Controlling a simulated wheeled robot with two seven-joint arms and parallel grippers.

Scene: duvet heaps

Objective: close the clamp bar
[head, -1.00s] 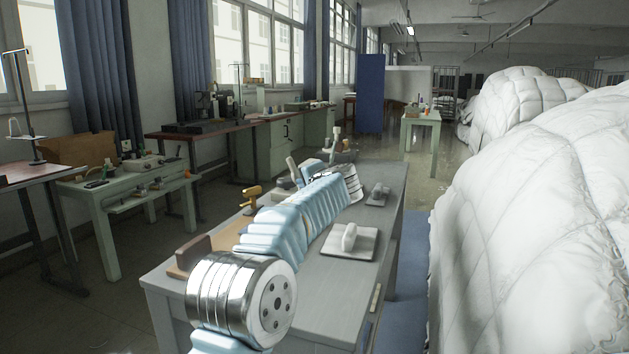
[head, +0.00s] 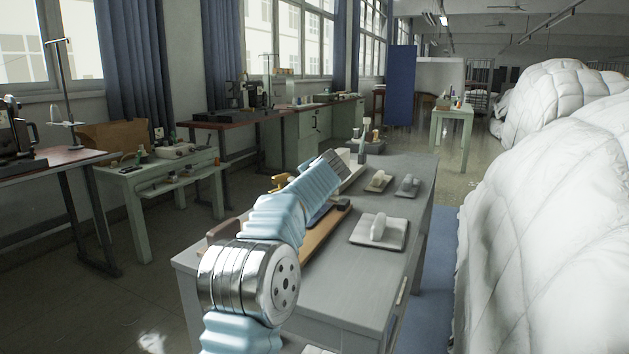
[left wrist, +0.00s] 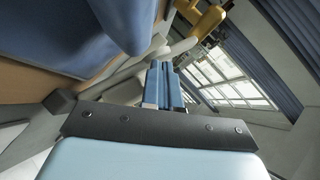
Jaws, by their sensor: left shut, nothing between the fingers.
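My left arm reaches over the grey worktable (head: 350,285) in the head view and hides much of the wooden board (head: 325,236) there. My left gripper (left wrist: 163,68) is shut and empty in the left wrist view; its blue fingers lie side by side. Beyond the fingertips is a pale, rounded bar-like part (left wrist: 178,50), possibly the clamp bar; I cannot tell whether the fingers touch it. A yellow brass-coloured fitting (left wrist: 208,18) stands behind it, and it also shows in the head view (head: 277,182). Blue fabric (left wrist: 65,30) lies over the board. My right gripper is out of view.
A flat plate with a pale upright handle (head: 378,229) sits on the table's right side. Two smaller handled plates (head: 378,181) (head: 407,186) sit farther back. A large white duvet heap (head: 550,220) fills the right. A brown block (head: 222,230) is at the board's near end.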

